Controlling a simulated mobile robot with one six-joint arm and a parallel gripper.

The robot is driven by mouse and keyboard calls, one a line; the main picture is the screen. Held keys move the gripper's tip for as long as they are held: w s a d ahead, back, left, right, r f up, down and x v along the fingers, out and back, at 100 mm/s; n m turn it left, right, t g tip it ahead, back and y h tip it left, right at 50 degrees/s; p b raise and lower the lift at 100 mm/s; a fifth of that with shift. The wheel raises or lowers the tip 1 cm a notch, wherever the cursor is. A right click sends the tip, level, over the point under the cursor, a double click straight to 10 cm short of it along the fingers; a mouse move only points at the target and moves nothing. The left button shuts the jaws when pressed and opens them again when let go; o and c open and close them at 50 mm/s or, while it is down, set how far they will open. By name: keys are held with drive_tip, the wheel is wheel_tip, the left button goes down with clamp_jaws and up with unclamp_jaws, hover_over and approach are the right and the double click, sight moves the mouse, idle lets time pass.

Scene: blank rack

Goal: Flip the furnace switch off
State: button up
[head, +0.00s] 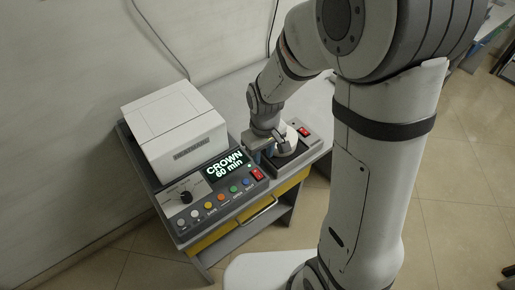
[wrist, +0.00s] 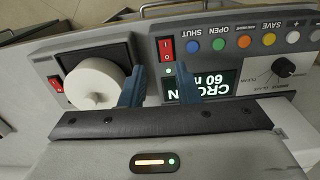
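The furnace is a white box (head: 175,125) with a sloped grey control panel in front. Its red rocker switch (head: 257,174) sits at the panel's right end, beside the lit "CROWN 60 min" display (head: 226,164). In the wrist view the red switch (wrist: 166,48) is marked I and O, with a lit green lamp (wrist: 168,71) by it. My gripper (wrist: 160,84) is open and empty, its two blue fingers apart. The switch appears beyond the gap between the fingertips, with no contact visible. In the head view my gripper (head: 263,148) is over the panel's right side, partly hidden.
Right of the furnace stands a black-based unit with a round white part (wrist: 95,85) and its own red switch (wrist: 55,83), close to the left finger in the wrist view. Coloured buttons (head: 208,205) and a black knob (head: 186,197) line the panel. The grey table (head: 232,92) is bare behind.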

sight(259, 176)
drive_tip(key=shift+w+a+f+n, duration=0.15)
drive_tip(key=shift+a+f, duration=0.15)
drive_tip(key=shift+f, duration=0.35)
drive_tip(key=shift+s+a+f+n, duration=0.15)
drive_tip(key=shift+a+f, duration=0.15)
drive_tip(key=shift+f, duration=0.3)
drive_tip(key=shift+w+f+p, duration=0.15)
drive_tip(key=shift+f+p, duration=0.4)
drive_tip(key=shift+f, duration=2.95)
clamp_jaws()
drive_tip(key=shift+w+a+r+g+h+p, duration=0.15)
drive_tip(key=shift+g+h+p, duration=0.15)
drive_tip(key=shift+g+p, duration=0.3)
drive_tip(key=shift+w+g+h, duration=0.15)
drive_tip(key=shift+g+h, duration=0.35)
drive_tip(key=shift+g, duration=0.2)
